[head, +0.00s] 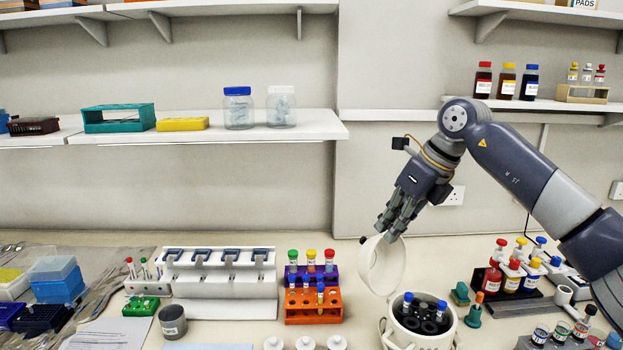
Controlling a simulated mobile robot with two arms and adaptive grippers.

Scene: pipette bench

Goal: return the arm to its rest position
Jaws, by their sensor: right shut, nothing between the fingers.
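My right arm comes in from the right, and its gripper (390,232) points down and to the left. The gripper is shut with nothing visible in it. It is at the top edge of the raised white lid (384,268) of a small round centrifuge (420,340). I cannot tell whether the fingers touch the lid. Blue-capped tubes sit in the dark rotor inside the open centrifuge. My left gripper is not in view.
An orange tube rack (313,309) and a white pipette stand (222,282) are left of the centrifuge. Dropper bottles (493,278) and a small teal bottle (474,315) stand to its right, below my arm. A shelf (250,129) runs along the back wall.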

